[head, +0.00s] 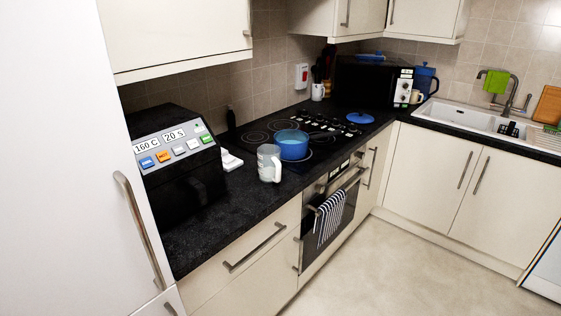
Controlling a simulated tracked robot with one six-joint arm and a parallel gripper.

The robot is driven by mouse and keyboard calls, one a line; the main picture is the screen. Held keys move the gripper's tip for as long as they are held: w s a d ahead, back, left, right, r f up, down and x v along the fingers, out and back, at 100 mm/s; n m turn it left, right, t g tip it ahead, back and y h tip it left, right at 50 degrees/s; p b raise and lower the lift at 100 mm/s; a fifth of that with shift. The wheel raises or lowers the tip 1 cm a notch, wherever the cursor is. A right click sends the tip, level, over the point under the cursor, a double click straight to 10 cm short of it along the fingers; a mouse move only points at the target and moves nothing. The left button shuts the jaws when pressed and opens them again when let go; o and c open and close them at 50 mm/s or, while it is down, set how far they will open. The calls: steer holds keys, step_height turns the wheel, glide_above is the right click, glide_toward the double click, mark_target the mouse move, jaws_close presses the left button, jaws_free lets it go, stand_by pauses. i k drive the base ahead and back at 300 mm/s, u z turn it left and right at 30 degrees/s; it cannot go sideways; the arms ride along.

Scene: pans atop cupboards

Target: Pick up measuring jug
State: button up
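The measuring jug (269,163) is a small clear or whitish jug with a pale handle on its right side. It stands upright on the black countertop (233,205), near the counter's front edge. It is just left of a blue saucepan (292,145) and close to it; I cannot tell whether they touch. My gripper is not in view.
A black appliance (176,180) with a button panel stands left of the jug. A striped towel (330,216) hangs on the oven door. A microwave (368,85) and sink (470,118) are farther back. The floor (400,265) is clear.

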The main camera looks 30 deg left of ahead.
mark_target(272, 167)
steer(key=i, duration=2.4)
steer(key=u, duration=2.85)
